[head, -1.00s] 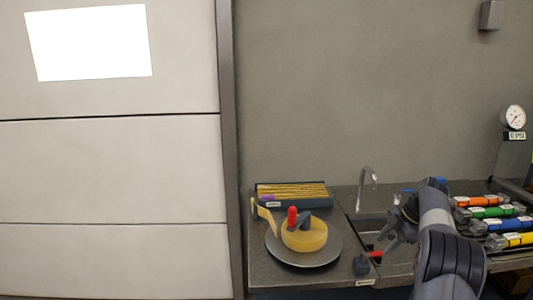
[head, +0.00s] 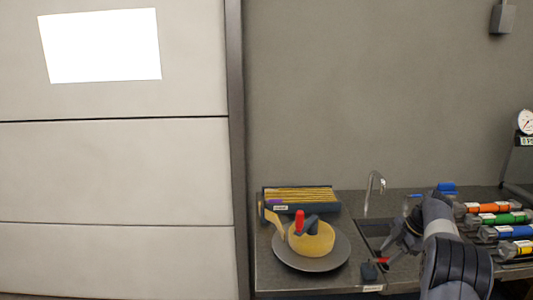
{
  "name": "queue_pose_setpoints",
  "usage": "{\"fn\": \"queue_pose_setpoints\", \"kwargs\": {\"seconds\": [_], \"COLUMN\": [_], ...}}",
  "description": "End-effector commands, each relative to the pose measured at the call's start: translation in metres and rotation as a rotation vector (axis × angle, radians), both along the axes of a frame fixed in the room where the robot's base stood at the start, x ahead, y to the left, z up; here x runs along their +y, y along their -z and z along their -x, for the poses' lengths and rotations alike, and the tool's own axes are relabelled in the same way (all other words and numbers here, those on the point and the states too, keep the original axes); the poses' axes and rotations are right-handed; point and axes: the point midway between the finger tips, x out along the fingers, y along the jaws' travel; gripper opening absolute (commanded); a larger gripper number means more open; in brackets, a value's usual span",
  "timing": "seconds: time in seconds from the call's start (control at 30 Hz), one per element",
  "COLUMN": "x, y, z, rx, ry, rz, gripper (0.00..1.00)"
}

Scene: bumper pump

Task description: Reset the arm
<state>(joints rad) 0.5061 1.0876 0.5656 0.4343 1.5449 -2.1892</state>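My gripper (head: 394,247) is at the end of my dark grey arm, over the sink area of the counter, left of the coloured cylinders. Its fingers point down and left and seem spread apart, with nothing seen between them. My wrist and forearm hide part of the sink and counter behind them.
On the counter's left, a round grey plate (head: 338,262) bears a yellow bumper (head: 318,242) with a red-topped tool (head: 299,220). A tray of yellow sticks (head: 300,196) stands behind. A faucet (head: 375,182), a small dark block (head: 370,272) and several coloured cylinders (head: 495,218) are near my arm.

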Motion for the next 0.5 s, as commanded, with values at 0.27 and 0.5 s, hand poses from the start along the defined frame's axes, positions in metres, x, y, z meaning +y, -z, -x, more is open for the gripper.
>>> {"fn": "queue_pose_setpoints", "kwargs": {"seconds": [0.27,0.5], "x": [-0.023,-0.039], "y": [-0.051,-0.090], "z": [0.008,0.016], "rx": [-0.004,-0.003], "ry": [0.002,0.002], "rz": [0.002,0.003], "gripper": [0.37,0.37]}}
